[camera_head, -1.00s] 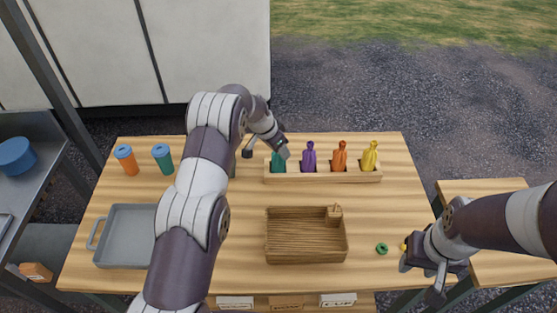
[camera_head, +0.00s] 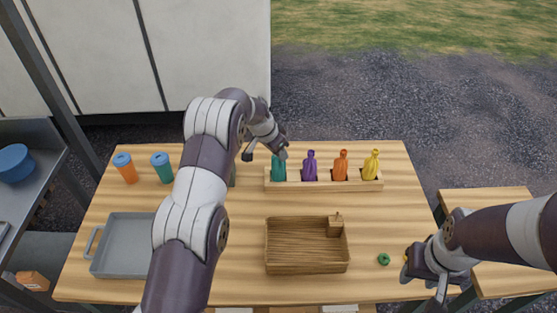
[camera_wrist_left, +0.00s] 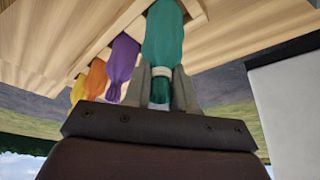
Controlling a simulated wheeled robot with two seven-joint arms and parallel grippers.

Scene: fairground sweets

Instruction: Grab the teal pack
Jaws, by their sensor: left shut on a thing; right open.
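The teal pack (camera_head: 278,168) stands at the left end of a wooden rack (camera_head: 325,186), with its upper part partly hidden by my left gripper. In the left wrist view the teal pack (camera_wrist_left: 164,40) is between the two fingers of my left gripper (camera_wrist_left: 161,85), which is shut on its narrow neck at the pale band. In the head view my left gripper (camera_head: 282,152) is at the pack's top. My right gripper (camera_head: 424,277) is open and empty at the table's front right edge.
Purple (camera_head: 310,166), orange (camera_head: 341,165) and yellow (camera_head: 372,164) packs stand in the same rack. A wooden box (camera_head: 306,268), a grey tray (camera_head: 125,243), a green ring (camera_head: 383,259), and orange (camera_head: 125,168) and teal (camera_head: 162,167) cups are on the table.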

